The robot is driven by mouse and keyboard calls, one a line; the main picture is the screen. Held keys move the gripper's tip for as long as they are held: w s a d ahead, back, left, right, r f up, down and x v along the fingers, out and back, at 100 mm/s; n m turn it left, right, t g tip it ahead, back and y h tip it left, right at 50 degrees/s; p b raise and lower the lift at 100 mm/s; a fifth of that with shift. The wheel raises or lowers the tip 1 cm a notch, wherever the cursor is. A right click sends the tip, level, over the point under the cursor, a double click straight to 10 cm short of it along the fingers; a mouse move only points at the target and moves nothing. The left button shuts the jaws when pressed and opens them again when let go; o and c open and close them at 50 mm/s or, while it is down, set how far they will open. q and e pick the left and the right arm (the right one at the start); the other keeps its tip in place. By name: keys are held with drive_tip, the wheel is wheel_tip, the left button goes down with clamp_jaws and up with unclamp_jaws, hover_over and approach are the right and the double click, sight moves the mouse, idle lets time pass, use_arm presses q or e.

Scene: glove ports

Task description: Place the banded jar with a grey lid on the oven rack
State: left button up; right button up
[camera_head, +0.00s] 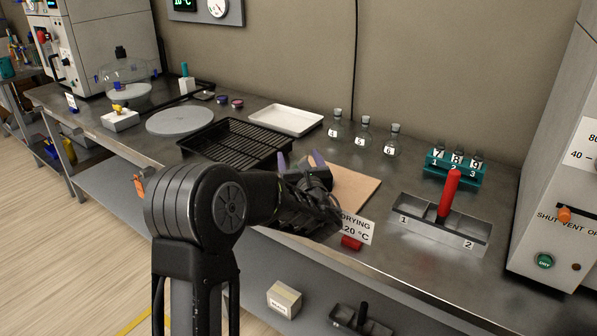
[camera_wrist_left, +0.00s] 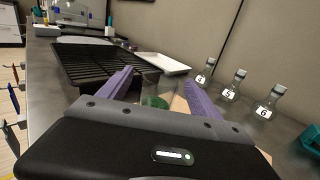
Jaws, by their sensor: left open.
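The black slatted oven rack (camera_head: 238,124) lies on the steel bench, left of my left gripper (camera_head: 300,163). It also shows in the left wrist view (camera_wrist_left: 95,62), beyond the left finger. My left gripper is open, its purple fingers pointing away over the brown board. In the left wrist view a clear glass vessel with green in its lower part (camera_wrist_left: 157,92) shows between the two fingers (camera_wrist_left: 158,80). I cannot make out a band or grey lid on it, and contact with the fingers cannot be told. In the head view my gripper hides that spot. My right gripper is out of view.
A brown board (camera_head: 352,190) lies under and right of the gripper. A white tray (camera_head: 287,119) and stoppered flasks 4, 5 and 6 (camera_head: 363,137) stand behind. A grey round plate (camera_head: 180,121) lies left of the rack. A divided steel tray (camera_head: 440,225) with a red handle stands right.

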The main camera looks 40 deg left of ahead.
sight(297, 153)
use_arm(q)
drive_tip(key=x, duration=0.3)
drive_tip(key=shift+w+a+f, duration=0.1)
drive_tip(key=shift+w+a, duration=0.1)
drive_tip(key=shift+a, duration=0.05)
drive_tip(key=shift+c, duration=0.3)
clamp_jaws()
idle(0.7)
